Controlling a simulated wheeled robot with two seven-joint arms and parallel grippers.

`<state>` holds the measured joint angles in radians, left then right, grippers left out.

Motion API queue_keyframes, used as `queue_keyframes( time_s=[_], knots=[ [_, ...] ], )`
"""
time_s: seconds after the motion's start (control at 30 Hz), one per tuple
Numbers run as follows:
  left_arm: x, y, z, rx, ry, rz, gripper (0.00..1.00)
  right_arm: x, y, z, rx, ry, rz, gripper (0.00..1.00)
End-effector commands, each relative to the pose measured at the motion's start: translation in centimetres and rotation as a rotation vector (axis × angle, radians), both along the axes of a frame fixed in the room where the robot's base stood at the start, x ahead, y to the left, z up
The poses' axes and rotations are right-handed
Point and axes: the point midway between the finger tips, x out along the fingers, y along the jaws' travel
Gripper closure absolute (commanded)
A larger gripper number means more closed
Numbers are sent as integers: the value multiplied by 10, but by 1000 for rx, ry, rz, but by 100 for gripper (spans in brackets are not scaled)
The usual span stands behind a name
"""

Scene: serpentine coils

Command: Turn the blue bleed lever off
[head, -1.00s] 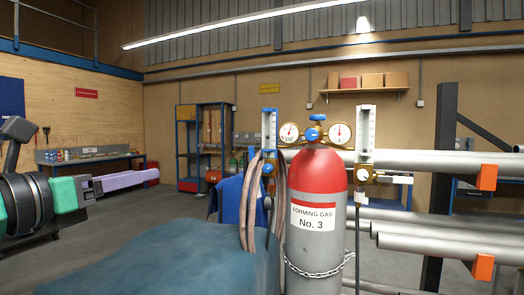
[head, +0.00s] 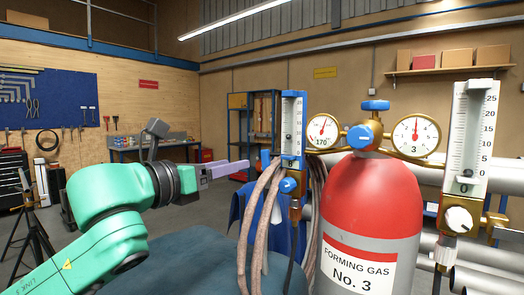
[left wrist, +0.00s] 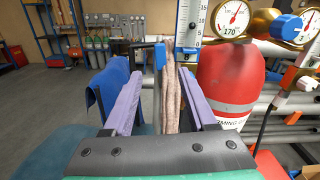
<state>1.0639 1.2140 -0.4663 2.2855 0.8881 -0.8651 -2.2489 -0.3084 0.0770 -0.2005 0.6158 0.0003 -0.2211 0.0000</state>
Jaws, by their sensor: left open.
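My left gripper (head: 240,166) is open and empty, with lilac fingers, left of the gas station in the head view. In the left wrist view its open fingers (left wrist: 160,78) point toward the pinkish hoses (left wrist: 171,100). The left flowmeter (head: 292,125) has a blue base and a blue round knob (head: 289,185) below it, just right of the fingertips and apart from them. A narrow upright blue piece (left wrist: 160,55) shows beside the hoses in the wrist view. I cannot tell for sure which blue part is the bleed lever. My right gripper is not in view.
The red-topped gas cylinder (head: 370,200) stands right of the hoses, with two gauges and a blue regulator knob (head: 360,137) above. A second flowmeter (head: 470,130) with a white knob stands at the right. A blue cloth (left wrist: 108,95) hangs behind the fingers.

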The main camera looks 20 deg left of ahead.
Motion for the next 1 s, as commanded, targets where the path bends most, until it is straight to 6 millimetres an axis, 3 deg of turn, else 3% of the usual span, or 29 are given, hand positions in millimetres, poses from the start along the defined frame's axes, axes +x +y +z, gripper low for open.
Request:
queue_keyframes(
  time_s=[0.03,0.33,0.5,0.7,0.77,0.87,1.0],
  knots=[
    [12,-8,6,-5,4,-7,43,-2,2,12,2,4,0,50],
    [80,-33,4,-2,4,-1,43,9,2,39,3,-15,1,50],
    [93,-38,1,3,1,0,43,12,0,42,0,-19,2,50],
    [94,-38,0,3,1,1,43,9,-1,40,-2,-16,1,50],
    [93,-38,0,3,1,1,62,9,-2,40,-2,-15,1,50],
    [93,-38,0,3,1,1,100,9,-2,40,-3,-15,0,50],
    [93,-38,0,2,2,1,100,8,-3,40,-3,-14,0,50]
  ],
)
